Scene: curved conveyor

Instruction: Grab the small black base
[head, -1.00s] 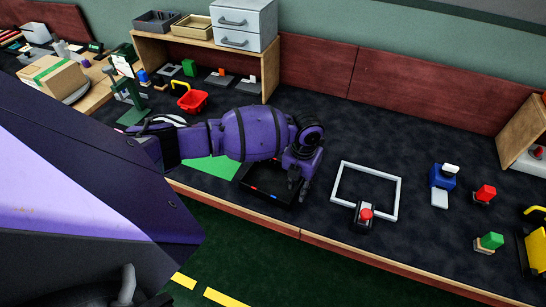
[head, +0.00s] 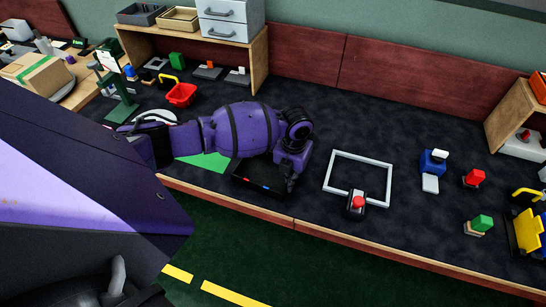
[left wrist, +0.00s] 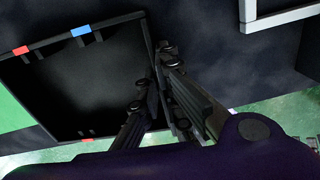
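The small black base is most likely the shallow black tray (head: 240,188) with red and blue marks. It lies flat on the dark worktop near the front edge. My left gripper (head: 291,184) is at the tray's right end. In the left wrist view, my left gripper (left wrist: 160,90) has its fingers close on either side of that wall. Whether they press on it is unclear. My right gripper is not in view.
A white square frame (head: 391,182) and a red button on a black housing (head: 356,213) stand to the right. A green sheet (head: 208,161) lies behind the tray. A red basket (head: 181,95) and wooden shelf (head: 260,75) are farther back.

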